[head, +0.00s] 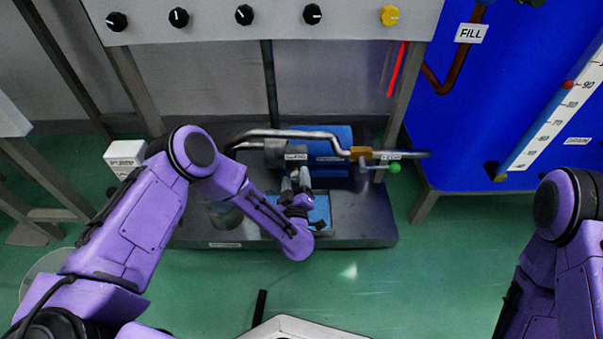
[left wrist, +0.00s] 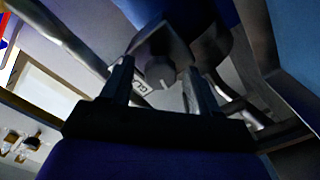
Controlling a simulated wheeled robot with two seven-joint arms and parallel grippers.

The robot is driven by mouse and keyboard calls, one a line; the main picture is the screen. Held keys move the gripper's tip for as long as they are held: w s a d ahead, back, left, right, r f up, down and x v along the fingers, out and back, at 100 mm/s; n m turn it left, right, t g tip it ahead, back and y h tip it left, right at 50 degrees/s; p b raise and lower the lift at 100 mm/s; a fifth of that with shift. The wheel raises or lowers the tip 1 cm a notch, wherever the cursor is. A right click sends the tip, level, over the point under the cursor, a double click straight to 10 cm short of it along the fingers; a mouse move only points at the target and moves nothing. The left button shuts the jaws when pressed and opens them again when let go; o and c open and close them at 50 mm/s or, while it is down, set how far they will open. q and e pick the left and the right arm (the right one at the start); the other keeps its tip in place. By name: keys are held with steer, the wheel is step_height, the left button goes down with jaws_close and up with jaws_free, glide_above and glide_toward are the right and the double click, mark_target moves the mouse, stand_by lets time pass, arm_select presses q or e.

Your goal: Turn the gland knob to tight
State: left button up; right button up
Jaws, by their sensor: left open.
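The gland knob (left wrist: 160,70) is a small dark grey round knob with a pale mark. In the left wrist view it appears between the two fingers of my left gripper (left wrist: 160,84), beside a white label starting "GL". The fingers are open on either side of the knob, with gaps showing; I cannot tell how deep they reach around it. In the head view my left gripper (head: 294,181) is low at the front of the pump assembly, just below a small label (head: 296,156). The knob is not clear there. My right gripper is out of the head view.
A bent metal pipe (head: 285,133) runs above my left gripper, with a brass fitting (head: 361,153) and green ball (head: 394,167) to its right. The dark base plate (head: 360,228) lies below. A blue panel (head: 480,110) stands at right. A knob panel (head: 270,20) spans the top.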

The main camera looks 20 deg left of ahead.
arm_select(q)
steer(key=shift+w+a, duration=0.15)
steer(key=shift+w, duration=0.25)
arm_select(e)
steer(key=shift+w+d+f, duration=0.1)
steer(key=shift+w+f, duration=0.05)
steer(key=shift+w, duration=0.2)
arm_select(q)
steer(key=c, duration=1)
steer(key=shift+c, duration=0.2)
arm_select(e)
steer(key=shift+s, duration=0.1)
arm_select(q)
steer(key=shift+r+n+p, duration=0.1)
steer(key=shift+n+p, duration=0.2)
steer(key=shift+p, duration=0.05)
steer(key=shift+n, duration=0.3)
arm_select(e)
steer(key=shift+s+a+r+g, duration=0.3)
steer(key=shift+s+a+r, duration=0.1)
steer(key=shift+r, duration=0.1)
